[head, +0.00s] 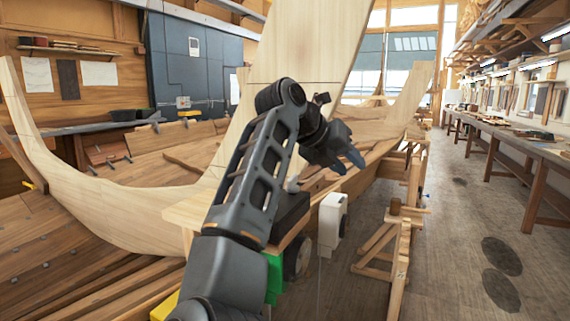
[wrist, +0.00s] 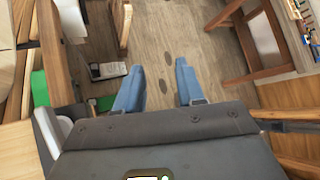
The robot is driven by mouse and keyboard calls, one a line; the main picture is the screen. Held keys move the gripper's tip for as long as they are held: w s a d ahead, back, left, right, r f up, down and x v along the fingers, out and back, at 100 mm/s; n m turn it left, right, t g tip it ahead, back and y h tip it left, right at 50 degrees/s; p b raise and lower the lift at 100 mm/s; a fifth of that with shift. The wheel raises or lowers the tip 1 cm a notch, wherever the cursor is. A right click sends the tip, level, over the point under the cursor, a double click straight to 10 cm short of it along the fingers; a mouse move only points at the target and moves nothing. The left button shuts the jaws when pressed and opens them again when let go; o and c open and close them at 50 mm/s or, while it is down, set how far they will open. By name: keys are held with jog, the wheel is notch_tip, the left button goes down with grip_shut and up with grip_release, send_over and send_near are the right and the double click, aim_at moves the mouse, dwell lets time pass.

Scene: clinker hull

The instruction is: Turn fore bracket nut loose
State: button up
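My gripper (head: 347,162) is raised over the planking at the right side of the wooden hull (head: 130,205). In the wrist view its two blue fingers (wrist: 158,85) stand apart with only floor showing between them. I cannot pick out the fore bracket or its nut in either view. A white rounded box (head: 331,222) is below my gripper, beside a dark block. A green part (head: 273,278) sits lower, partly behind my arm. In the wrist view a green part (wrist: 40,88) shows at the left, near wooden members.
A wooden trestle (head: 388,245) stands right of the hull. A long workbench (head: 530,150) runs along the right wall. The floor aisle (head: 460,220) between them is open. A tall pale plank (head: 300,50) rises behind my arm.

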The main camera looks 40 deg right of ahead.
aim_at(292, 176)
jog(key=w+a+r+n+t+y, duration=0.1)
jog(key=w+a+r+t+y, duration=0.4)
jog(key=w+a, duration=0.4)
jog(key=shift+g+y, duration=0.3)
jog(key=shift+y, duration=0.4)
jog(key=shift+s+p+x, duration=0.15)
jog(key=shift+p+x, duration=0.25)
jog(key=shift+x, duration=1.75)
jog(key=shift+s+p+x, duration=0.15)
jog(key=shift+p+x, duration=0.25)
jog(key=shift+x, duration=1.75)
jog(key=shift+a+f, duration=0.1)
jog(key=shift+a, duration=0.1)
jog(key=shift+c, duration=0.3)
grip_shut()
